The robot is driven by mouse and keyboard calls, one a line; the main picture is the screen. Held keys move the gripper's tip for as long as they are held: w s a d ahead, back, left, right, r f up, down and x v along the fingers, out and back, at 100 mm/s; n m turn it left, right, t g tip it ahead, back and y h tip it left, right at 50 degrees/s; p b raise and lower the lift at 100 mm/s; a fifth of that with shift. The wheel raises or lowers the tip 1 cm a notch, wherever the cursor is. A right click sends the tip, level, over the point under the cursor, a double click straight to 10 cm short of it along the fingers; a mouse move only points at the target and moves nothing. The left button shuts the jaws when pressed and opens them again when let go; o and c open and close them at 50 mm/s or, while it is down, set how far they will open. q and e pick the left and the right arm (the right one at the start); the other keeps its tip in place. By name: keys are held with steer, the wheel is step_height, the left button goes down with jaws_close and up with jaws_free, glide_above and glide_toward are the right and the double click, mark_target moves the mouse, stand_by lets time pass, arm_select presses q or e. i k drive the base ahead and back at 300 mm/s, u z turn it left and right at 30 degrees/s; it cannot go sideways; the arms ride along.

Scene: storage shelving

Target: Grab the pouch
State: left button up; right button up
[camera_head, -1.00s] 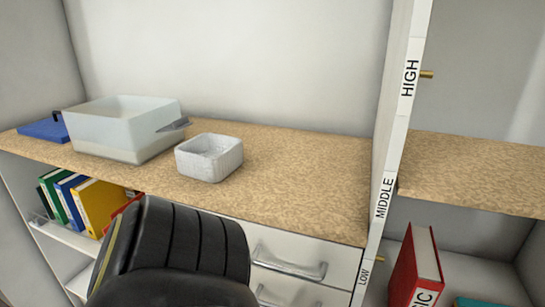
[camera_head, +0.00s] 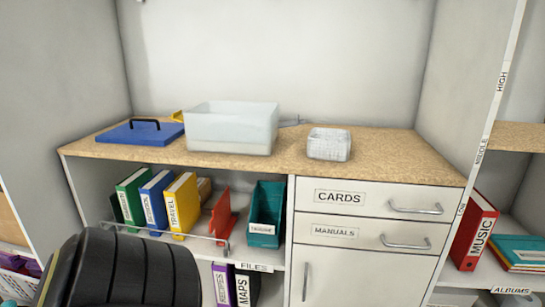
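I cannot pick out a pouch with certainty in the head view. A small yellow item (camera_head: 178,116) shows partly behind the translucent bin (camera_head: 232,134) on the counter, too hidden to identify. Purple items (camera_head: 30,267) lie in a white basket at the far left edge, mostly cut off. Neither of my grippers is in view. A large black ribbed shape at the lower left hides part of the lower shelves.
The speckled counter (camera_head: 385,160) holds a blue lid (camera_head: 140,132) and a small white basket (camera_head: 329,148); its right end is clear. Below are binders, a teal file box (camera_head: 266,216), drawers and a door. A red music binder (camera_head: 472,232) stands right.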

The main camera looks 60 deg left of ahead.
mark_target(322, 143)
steer(key=k, duration=0.2)
steer(key=u, duration=2.2)
steer(key=i, duration=0.35)
